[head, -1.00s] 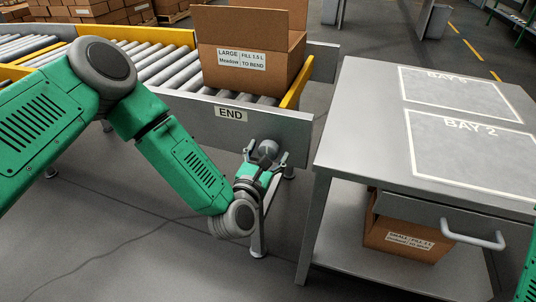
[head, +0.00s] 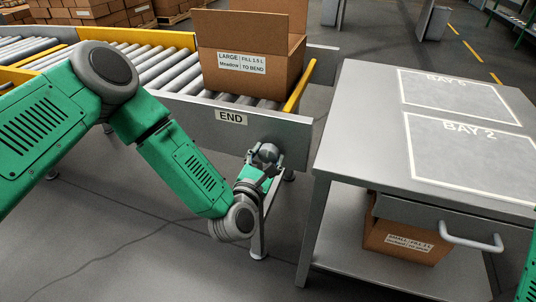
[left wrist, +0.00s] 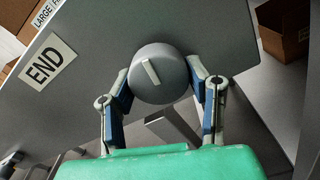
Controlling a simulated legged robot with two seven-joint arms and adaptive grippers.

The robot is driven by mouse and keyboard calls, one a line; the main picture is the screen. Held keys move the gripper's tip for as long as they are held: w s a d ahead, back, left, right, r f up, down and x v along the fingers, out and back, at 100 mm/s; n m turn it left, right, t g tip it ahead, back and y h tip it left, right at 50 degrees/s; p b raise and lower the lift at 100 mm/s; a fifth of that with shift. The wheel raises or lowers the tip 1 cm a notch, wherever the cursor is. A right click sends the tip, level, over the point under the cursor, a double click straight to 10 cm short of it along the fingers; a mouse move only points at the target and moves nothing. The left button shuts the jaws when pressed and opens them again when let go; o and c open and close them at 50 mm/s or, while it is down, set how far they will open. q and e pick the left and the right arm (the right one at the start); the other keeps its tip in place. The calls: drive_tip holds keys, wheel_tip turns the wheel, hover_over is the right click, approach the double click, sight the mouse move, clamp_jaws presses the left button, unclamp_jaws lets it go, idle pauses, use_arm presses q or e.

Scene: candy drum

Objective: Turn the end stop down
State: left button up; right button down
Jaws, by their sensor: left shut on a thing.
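The end stop's yellow bar (head: 299,86) stands across the end of the roller conveyor, beside the large box. Below it, on the conveyor's grey end plate (head: 205,122) marked END, is a round grey knob (head: 266,152). The left wrist view shows the knob (left wrist: 160,85) with a pale bar mark on its face, tilted a little left of upright. My left gripper (head: 264,158) is shut on the knob, one finger on each side of it. My right gripper is not in view.
An open cardboard box (head: 250,65) labelled LARGE stands on the rollers against the yellow bar. A grey table (head: 360,130) with marked bays is on the right, across a narrow gap. A small box (head: 385,240) sits on its lower shelf.

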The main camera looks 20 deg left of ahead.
use_arm(q)
drive_tip(key=m+p, duration=0.1)
drive_tip(key=m, duration=0.3)
drive_tip(key=shift+r+m+p, duration=0.1)
drive_tip(key=shift+m+p, duration=0.2)
drive_tip(key=shift+p, duration=0.1)
drive_tip(key=m+p, duration=0.2)
drive_tip(key=m, duration=0.2)
drive_tip(key=shift+m, duration=0.3)
drive_tip(key=m+p, duration=0.2)
drive_tip(key=m, duration=0.2)
drive_tip(key=shift+s, duration=0.1)
drive_tip(key=shift+m+p, duration=0.35)
drive_tip(key=shift+m, duration=0.85)
drive_tip(key=shift+s+m, duration=0.15)
drive_tip(key=shift+m, duration=0.25)
drive_tip(key=o, duration=1.2)
drive_tip(key=shift+c, duration=0.2)
